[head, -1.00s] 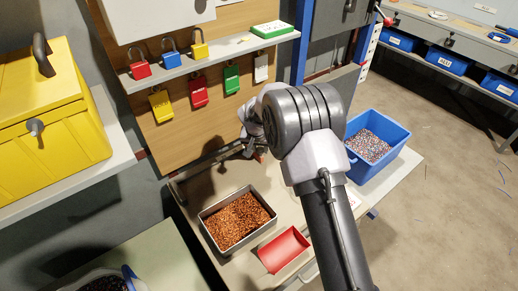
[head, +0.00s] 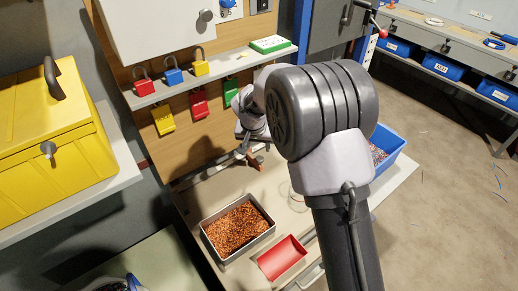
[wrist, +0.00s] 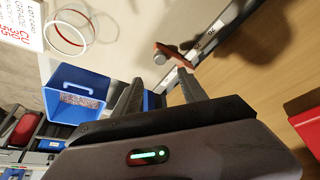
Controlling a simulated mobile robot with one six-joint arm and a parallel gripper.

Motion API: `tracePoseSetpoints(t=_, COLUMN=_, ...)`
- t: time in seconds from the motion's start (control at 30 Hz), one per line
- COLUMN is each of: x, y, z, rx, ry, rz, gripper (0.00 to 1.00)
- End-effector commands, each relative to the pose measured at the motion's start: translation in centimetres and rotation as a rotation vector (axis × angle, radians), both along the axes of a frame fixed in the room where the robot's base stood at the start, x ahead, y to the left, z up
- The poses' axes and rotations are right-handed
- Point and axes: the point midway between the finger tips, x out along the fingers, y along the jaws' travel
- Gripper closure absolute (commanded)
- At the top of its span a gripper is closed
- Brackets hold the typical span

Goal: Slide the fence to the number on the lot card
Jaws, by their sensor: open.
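The fence (wrist: 174,52) is a reddish-brown piece with a grey round knob (wrist: 160,58), set across a dark rail with a white number scale (wrist: 199,46). In the head view the fence (head: 256,161) shows small at the back of the bench, just below my gripper (head: 247,149). In the wrist view my gripper (wrist: 160,77) is open, its two fingers apart, with the knob in line with the gap; whether they are around it I cannot tell. The white lot card (wrist: 22,24) has red and black print, cut off and turned, hard to read.
A tray of copper granules (head: 236,229) and a red scoop (head: 282,258) lie on the bench front. Clear and red rings (wrist: 70,32) lie near the card. A blue bin (wrist: 66,82) stands beyond. A padlock shelf (head: 215,65) hangs above the rail.

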Motion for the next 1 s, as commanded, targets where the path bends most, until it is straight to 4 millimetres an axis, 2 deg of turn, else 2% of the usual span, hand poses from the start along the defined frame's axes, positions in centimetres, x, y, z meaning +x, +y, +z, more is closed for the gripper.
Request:
tracePoseSetpoints(t=0.03, x=-0.5, y=0.1, z=1.8, rx=0.001, ry=-0.002, rz=0.000, gripper=0.50)
tracePoseSetpoints(t=0.2, x=-1.7, y=0.3, z=4.4, rx=0.000, ry=-0.001, rz=0.000, gripper=0.50)
tracePoseSetpoints(t=0.77, x=-2.2, y=0.3, z=5.2, rx=0.002, ry=0.000, rz=-0.001, gripper=0.50)
tracePoseSetpoints(t=0.87, x=-4.0, y=-1.2, z=8.6, rx=0.021, ry=-0.010, rz=-0.024, gripper=0.50)
tracePoseSetpoints(t=0.97, x=-9.7, y=-4.4, z=15.1, rx=0.075, ry=-0.026, rz=-0.069, gripper=0.50)
tracePoseSetpoints(t=1.0, x=-12.9, y=-5.6, z=17.4, rx=0.102, ry=-0.032, rz=-0.087, gripper=0.50)
